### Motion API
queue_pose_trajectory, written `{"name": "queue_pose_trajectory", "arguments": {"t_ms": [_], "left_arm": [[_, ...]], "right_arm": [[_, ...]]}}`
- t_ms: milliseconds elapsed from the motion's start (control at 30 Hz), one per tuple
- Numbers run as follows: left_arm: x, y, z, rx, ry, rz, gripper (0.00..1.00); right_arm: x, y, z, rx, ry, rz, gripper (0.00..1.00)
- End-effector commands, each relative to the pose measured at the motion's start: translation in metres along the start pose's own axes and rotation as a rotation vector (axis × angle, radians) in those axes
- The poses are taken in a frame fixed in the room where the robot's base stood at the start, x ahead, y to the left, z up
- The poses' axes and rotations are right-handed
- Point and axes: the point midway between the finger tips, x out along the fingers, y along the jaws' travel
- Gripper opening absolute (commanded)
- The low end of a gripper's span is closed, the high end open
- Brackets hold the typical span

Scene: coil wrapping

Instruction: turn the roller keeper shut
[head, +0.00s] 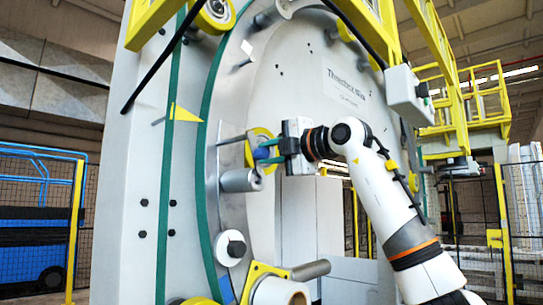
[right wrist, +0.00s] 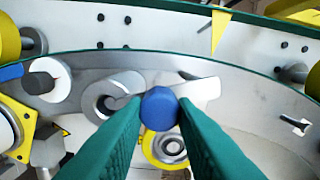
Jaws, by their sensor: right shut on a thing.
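My right gripper (head: 266,150) reaches in from the right to the ring of the big grey machine. In the right wrist view its green fingers (right wrist: 159,118) are shut on a blue knob (right wrist: 159,108). The knob is on the roller keeper, a pale metal arm (right wrist: 203,91) that shows on the right behind the knob. A grey roller (right wrist: 108,97) is left of the knob, and it also shows in the head view (head: 240,180). A yellow-rimmed roller (right wrist: 170,146) lies just below the knob, partly hidden by the fingers. My left gripper is not in view.
A white-faced roller (head: 231,248) and a yellow bracket (head: 262,272) with a pale roll sit lower on the ring. A yellow pointer (head: 183,113) sticks out at the left. A grey control box (head: 409,93) hangs at upper right, above my right arm.

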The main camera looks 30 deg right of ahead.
Motion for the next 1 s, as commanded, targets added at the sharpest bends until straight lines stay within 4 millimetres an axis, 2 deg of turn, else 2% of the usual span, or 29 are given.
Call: {"name": "queue_pose_trajectory", "arguments": {"t_ms": [367, 400, 500, 533, 833, 1000], "left_arm": [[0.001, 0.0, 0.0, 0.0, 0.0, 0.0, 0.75], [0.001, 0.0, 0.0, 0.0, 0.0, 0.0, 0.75], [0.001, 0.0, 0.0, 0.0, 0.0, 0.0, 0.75], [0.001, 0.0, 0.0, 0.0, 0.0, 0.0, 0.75], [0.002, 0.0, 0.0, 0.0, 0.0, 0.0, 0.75], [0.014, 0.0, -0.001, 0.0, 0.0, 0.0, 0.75]], "right_arm": [[0.001, 0.002, 0.001, 0.007, -0.002, 0.005, 0.0], [0.001, 0.002, 0.001, 0.007, -0.003, 0.005, 0.28], [0.001, 0.002, 0.001, 0.006, -0.002, 0.004, 0.44], [0.001, 0.002, 0.001, 0.006, -0.002, 0.004, 0.47], [-0.002, 0.001, 0.001, 0.005, -0.001, 0.002, 0.47], [-0.022, 0.004, 0.001, 0.005, 0.0, -0.001, 0.47]]}}
